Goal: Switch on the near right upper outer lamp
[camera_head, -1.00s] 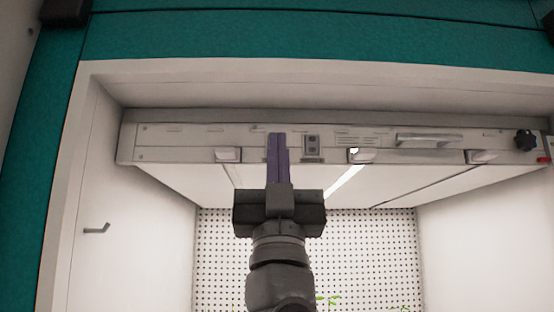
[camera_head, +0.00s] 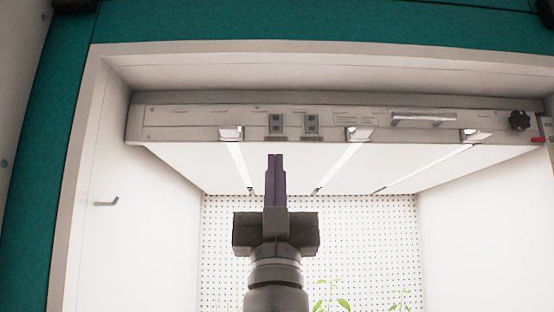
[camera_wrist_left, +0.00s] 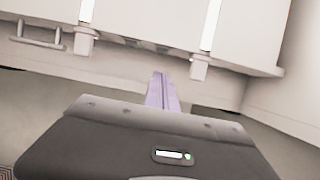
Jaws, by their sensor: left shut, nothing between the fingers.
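The lamp canopy (camera_head: 190,122) spans the top of the chamber. Two small dark grey switches, a left one (camera_head: 276,123) and a right one (camera_head: 311,123), sit side by side on its front face. Under it, the left lamp strip (camera_head: 240,165), middle strip (camera_head: 338,168) and right strip (camera_head: 425,168) glow white. Two lit strips also show in the wrist view. My left gripper (camera_head: 275,157) is shut and empty, its purple fingers just below the left switch and apart from it in the picture. Its fingers show in the wrist view (camera_wrist_left: 161,80). My right gripper is out of view.
A handle (camera_head: 422,118) and a black knob (camera_head: 520,120) are on the canopy's right part. A small hook (camera_head: 106,203) is on the left wall. A perforated back panel (camera_head: 380,240) and green plants (camera_head: 330,300) are lower down.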

